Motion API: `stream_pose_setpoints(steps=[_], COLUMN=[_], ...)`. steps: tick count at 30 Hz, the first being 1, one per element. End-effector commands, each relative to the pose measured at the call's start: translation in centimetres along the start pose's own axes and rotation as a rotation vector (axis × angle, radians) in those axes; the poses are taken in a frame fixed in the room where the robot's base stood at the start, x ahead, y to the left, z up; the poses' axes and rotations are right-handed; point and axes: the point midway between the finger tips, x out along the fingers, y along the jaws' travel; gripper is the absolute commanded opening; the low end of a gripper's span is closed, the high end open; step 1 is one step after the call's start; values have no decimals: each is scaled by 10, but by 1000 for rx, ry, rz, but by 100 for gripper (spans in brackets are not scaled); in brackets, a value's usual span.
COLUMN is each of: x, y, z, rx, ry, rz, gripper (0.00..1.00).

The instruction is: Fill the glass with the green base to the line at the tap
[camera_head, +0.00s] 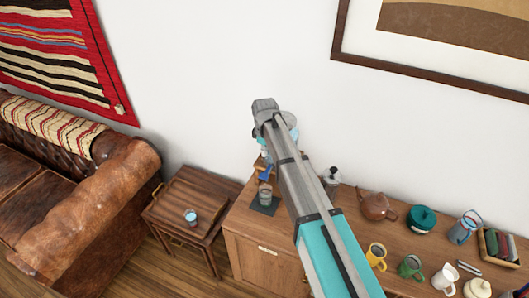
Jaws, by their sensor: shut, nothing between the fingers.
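A clear glass (265,191) stands upright on a dark mat (265,205) at the left end of the wooden cabinet. Small blue parts (265,173) show just above it, beside my arm; I cannot tell whether they belong to the tap. Another small glass (191,217) with bluish contents stands on the low side table. I cannot make out a green base or a fill line on either glass. My arm rises from the bottom across the cabinet and covers part of the area around the mat. I cannot make out my gripper's fingers.
On the cabinet (262,262), right of my arm, stand a brown teapot (376,206), a teal pot (421,219), a yellow mug (376,256), a green mug (410,267) and a white pitcher (445,279). A brown leather sofa (85,225) stands at the left.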

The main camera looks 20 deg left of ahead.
Motion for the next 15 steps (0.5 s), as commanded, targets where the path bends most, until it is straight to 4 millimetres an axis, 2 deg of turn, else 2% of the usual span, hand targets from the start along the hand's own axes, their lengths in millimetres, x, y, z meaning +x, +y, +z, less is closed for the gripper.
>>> stream_pose_setpoints(steps=[1,15], x=[8,45], y=[0,0], z=[0,0], rx=[0,0], ry=[0,0], rz=[0,0], gripper=[0,0])
